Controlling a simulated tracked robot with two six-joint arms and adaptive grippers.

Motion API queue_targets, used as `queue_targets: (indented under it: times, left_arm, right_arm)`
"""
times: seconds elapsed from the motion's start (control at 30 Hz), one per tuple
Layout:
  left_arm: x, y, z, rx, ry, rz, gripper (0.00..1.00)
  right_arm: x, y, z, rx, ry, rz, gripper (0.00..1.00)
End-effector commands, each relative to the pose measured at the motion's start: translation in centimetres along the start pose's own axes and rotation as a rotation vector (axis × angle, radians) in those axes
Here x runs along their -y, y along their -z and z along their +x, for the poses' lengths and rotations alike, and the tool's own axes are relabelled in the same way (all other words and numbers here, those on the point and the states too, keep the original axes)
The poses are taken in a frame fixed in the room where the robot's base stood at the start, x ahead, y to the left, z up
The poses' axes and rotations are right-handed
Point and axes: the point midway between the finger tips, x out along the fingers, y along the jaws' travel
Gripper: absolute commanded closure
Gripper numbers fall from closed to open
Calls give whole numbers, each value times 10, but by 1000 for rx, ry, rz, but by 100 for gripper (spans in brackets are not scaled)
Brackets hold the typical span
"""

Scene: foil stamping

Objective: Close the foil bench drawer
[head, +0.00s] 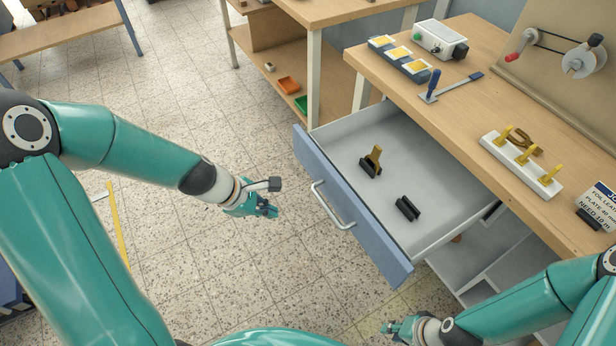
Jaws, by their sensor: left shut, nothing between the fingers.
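The foil bench drawer (438,160) is pulled well out of the wooden bench. It has a blue front panel (365,225) with a pale metal bar handle (331,205). Inside lie a dark block with a brass-coloured piece (371,162) and a small black block (407,208). My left gripper (268,208) is shut and empty, in front of the drawer to the left of the handle, with a visible gap to it. My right gripper (393,327) is at the bottom of the view, below the drawer front; its fingers are too small to read.
The bench top (440,115) carries a tray of yellow squares (400,56), a grey-white box (437,38), a blue-handled tool (432,85), a white rack (520,163) and a sign (601,205). Speckled floor (230,120) is clear in front of the drawer.

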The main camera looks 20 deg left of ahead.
Motion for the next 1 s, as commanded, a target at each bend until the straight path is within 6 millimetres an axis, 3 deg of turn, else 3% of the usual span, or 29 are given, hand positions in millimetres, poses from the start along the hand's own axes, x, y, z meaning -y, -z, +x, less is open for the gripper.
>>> queue_targets:
  times: [0.03, 0.1, 0.2, 0.33, 0.47, 0.9, 1.0]
  left_arm:
    - [-17, -6, -19, 48, -56, -137, 100]
    - [-32, -16, -42, 117, -101, -296, 100]
    - [-46, -27, -65, 194, -138, -439, 100]
    - [-53, -33, -72, 237, -151, -508, 100]
    - [-55, -36, -58, 240, -148, -511, 100]
    - [-71, -51, 27, 236, -147, -506, 100]
    - [-80, -67, 28, 236, -148, -504, 100]
  right_arm:
    - [-2, 0, 6, 0, 0, 0, 74]
    - [-3, 0, 8, 0, 0, 0, 74]
    - [-4, 0, 10, 0, 0, 0, 74]
    - [-4, 0, 12, 0, 0, 0, 74]
    - [-7, 0, 18, 0, 0, 0, 74]
    - [-19, 0, 53, 0, 0, 0, 74]
    - [-16, 0, 44, 0, 0, 0, 74]
